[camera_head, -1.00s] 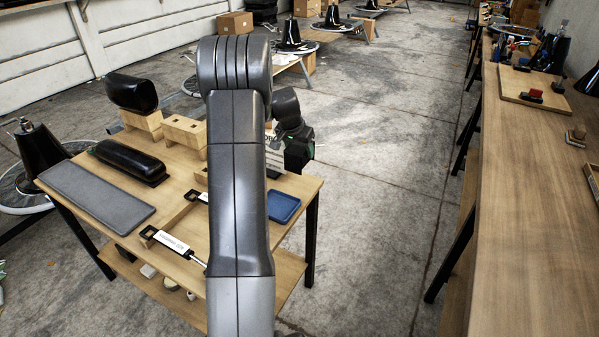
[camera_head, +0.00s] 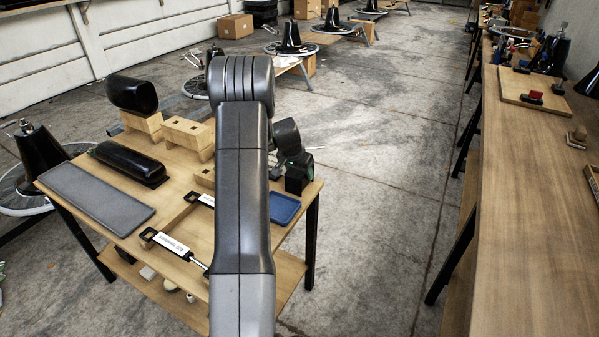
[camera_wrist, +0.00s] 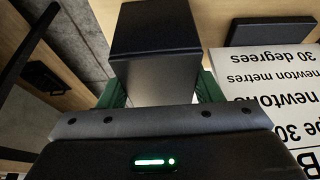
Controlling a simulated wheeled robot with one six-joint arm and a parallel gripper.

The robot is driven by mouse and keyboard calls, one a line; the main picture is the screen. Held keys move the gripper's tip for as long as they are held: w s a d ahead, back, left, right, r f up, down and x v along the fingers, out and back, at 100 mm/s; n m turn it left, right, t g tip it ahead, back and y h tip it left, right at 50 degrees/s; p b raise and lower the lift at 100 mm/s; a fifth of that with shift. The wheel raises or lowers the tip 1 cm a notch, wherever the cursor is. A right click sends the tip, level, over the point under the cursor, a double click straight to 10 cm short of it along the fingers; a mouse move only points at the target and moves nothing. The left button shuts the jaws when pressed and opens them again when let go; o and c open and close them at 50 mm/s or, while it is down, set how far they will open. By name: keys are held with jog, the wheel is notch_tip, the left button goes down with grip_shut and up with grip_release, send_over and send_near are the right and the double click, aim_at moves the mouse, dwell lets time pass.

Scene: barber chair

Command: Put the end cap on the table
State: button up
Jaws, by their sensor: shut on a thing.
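My gripper (camera_wrist: 161,88) has its green fingers on either side of a dark, box-shaped piece, which I take to be the end cap (camera_wrist: 155,40), and is shut on it. The cap's dark top face and a paler grey side show in the wrist view. In the head view my gripper (camera_head: 299,174) is at the right end of the wooden table (camera_head: 186,180), near the blue tray.
A blue tray (camera_head: 284,208) lies at the table's right edge. A grey mat (camera_head: 95,196), a black padded piece (camera_head: 130,162), wooden blocks (camera_head: 187,136) and a white-labelled tool (camera_head: 173,244) also lie on the table. A long workbench (camera_head: 530,200) stands to the right, across open floor.

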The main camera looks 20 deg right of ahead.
jog(key=o, duration=1.4)
jog(key=shift+r+p, duration=0.2)
jog(key=shift+p, duration=0.2)
jog(key=v, duration=1.2)
jog(key=shift+f, duration=0.1)
